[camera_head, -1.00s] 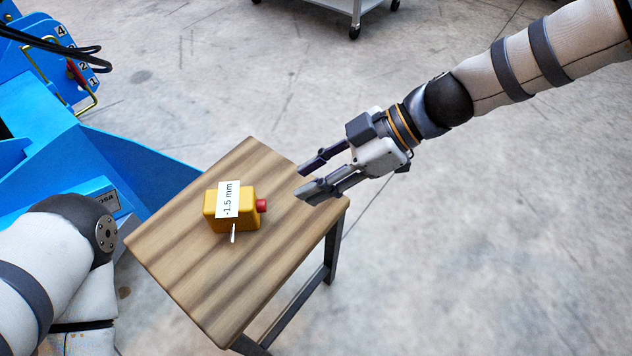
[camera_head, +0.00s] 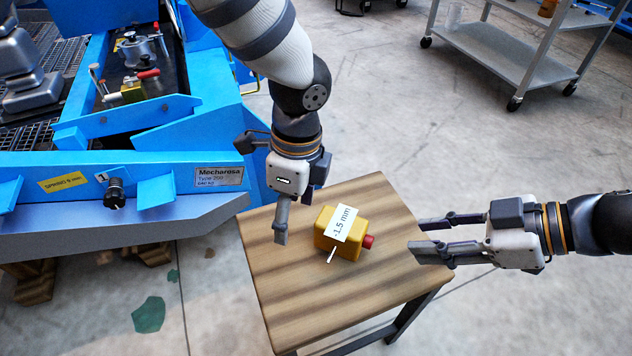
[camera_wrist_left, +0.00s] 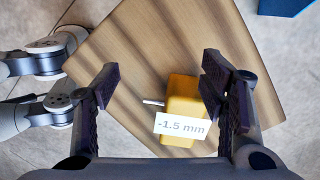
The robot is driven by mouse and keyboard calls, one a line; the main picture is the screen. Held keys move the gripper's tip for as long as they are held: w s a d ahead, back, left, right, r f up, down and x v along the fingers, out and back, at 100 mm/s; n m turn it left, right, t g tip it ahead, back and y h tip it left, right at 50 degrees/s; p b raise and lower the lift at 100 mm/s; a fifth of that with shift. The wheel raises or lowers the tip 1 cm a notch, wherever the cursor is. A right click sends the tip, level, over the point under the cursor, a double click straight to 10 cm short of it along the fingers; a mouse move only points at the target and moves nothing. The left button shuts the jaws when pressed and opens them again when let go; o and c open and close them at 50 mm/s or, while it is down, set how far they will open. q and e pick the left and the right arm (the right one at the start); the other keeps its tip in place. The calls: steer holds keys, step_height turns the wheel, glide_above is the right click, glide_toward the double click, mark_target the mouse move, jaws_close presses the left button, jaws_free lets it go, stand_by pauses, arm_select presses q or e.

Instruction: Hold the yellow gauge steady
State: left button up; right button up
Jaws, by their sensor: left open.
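The yellow gauge (camera_head: 326,229) is a small boxy body with a white "-1.5 mm" label, a red knob on its right and a thin pale pin in front. It stands on a wooden-topped table (camera_head: 290,300). My left gripper (camera_head: 294,212) is open, pointing down just left of the gauge. In the left wrist view, the yellow gauge (camera_wrist_left: 182,96) shows between the spread fingers of my left gripper (camera_wrist_left: 160,88), close to the right finger; I cannot tell whether they touch. My right gripper (camera_head: 418,236) is open and empty, right of the gauge, pointing at its red knob.
A blue machine (camera_head: 150,170) with a nameplate and a black knob (camera_head: 115,193) stands left of the table. A grey wheeled cart (camera_head: 510,60) stands at the back right. The table's front part is bare.

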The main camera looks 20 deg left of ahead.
mark_target(325, 229)
arm_select(q)
steer(key=shift+m+t+h, duration=0.4)
steer(key=shift+m+t, duration=0.1)
steer(key=shift+m, duration=0.3)
steer(key=w+d+r, duration=0.1)
steer(key=d+r, duration=0.1)
steer(key=w+d+r, duration=0.2)
steer(key=shift+w+d+r, duration=0.15)
steer(key=shift+w+d, duration=0.1)
steer(key=shift+w, duration=0.05)
step_height(325, 229, down, 12)
steer(key=shift+r, duration=0.1)
steer(key=c, duration=1.5)
steer(key=shift+c, duration=0.2)
jaws_close()
arm_select(e)
jaws_close()
